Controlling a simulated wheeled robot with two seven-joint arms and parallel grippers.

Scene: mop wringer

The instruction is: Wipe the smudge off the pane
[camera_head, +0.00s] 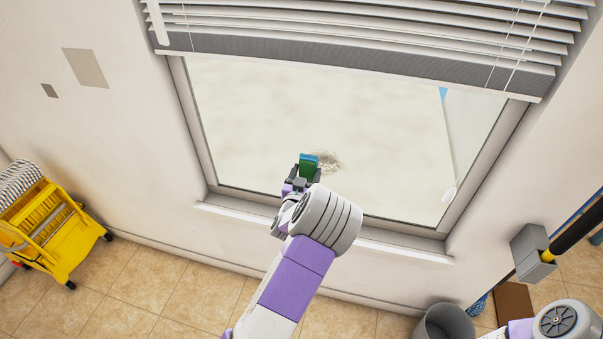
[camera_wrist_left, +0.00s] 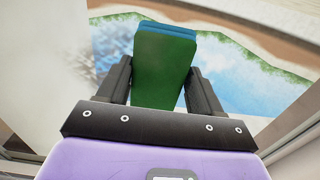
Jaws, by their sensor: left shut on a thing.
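The window pane (camera_head: 270,110) fills the middle of the head view. A grey-brown speckled smudge (camera_head: 327,161) shows on its lower middle part. My left gripper (camera_head: 303,174) is shut on a green and blue sponge (camera_head: 308,161). The sponge is just left of the smudge in the head view and may cover part of it. The sponge also shows between the fingers in the left wrist view (camera_wrist_left: 165,70). I cannot tell whether it touches the glass. My right gripper is out of view; only part of my right arm shows at the lower right.
Blinds (camera_head: 370,45) hang over the pane's top. The sill (camera_head: 400,246) runs below it. A yellow mop wringer cart (camera_head: 50,222) stands at left.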

